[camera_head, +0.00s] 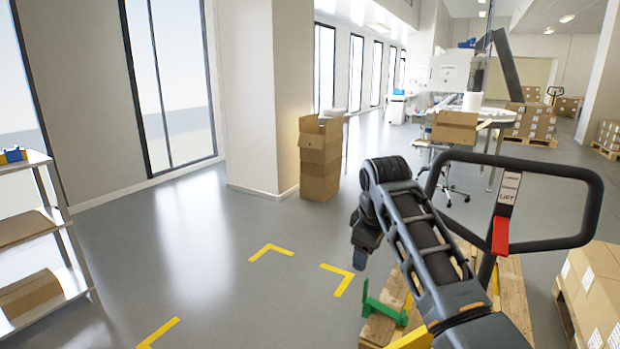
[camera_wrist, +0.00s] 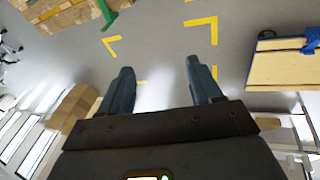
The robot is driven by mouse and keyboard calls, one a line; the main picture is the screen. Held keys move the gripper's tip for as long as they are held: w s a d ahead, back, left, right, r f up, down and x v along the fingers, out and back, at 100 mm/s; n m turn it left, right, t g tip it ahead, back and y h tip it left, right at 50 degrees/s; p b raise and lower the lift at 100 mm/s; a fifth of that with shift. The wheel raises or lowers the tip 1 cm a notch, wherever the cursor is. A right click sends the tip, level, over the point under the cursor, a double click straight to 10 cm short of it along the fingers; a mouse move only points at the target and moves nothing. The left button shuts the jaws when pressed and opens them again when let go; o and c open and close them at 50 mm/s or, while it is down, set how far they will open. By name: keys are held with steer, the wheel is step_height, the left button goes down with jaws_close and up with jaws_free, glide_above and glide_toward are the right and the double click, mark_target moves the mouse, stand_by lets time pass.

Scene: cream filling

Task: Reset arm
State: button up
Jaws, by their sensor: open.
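My arm, black and jointed, rises from the lower right in the head view and bends over, with my gripper (camera_head: 361,258) hanging down at its end. In the wrist view my gripper (camera_wrist: 157,82) shows two dark blue-grey fingers, apart, with nothing between them. Beyond the fingers is bare grey floor with yellow corner marks. The gripper touches nothing that I can see.
A pallet jack handle (camera_head: 590,205) with a red lever and a wooden pallet (camera_head: 515,290) stand near my arm. A shelf rack (camera_head: 50,215) is at left. Marked floor (camera_head: 240,230) ahead is clear.

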steer(key=s+f+m+t+y, duration=0.1)
steer(key=s+f, duration=0.5)
steer(key=f, duration=0.4)
steer(key=s+f+m+t+y, duration=0.1)
steer(key=s+f+m+t, duration=0.1)
steer(key=s+f, duration=0.55)
steer(key=s+d+f+m+t, duration=0.1)
steer(key=s+f, duration=0.3)
steer(key=s, duration=0.4)
steer(key=s+d+f+m+t, duration=0.15)
steer(key=s+f, duration=0.25)
steer(key=s, duration=0.5)
steer(key=s+d+r+m+t+h, duration=0.1)
steer(key=s+d+r+m, duration=0.15)
steer(key=s, duration=0.65)
steer(key=s+d+r+m+t, duration=0.15)
steer(key=s+r, duration=0.25)
steer(key=s, duration=0.4)
steer(key=s+d+r+m+t+h, duration=0.1)
steer(key=s+d+r+t, duration=0.1)
steer(key=s+r, duration=1.1)
step_height(320, 180, up, 4)
steer(key=shift+s+d+f+t, duration=0.15)
steer(key=shift+d+f+t, duration=0.1)
steer(key=shift+t, duration=0.15)
steer(key=shift+c, duration=0.3)
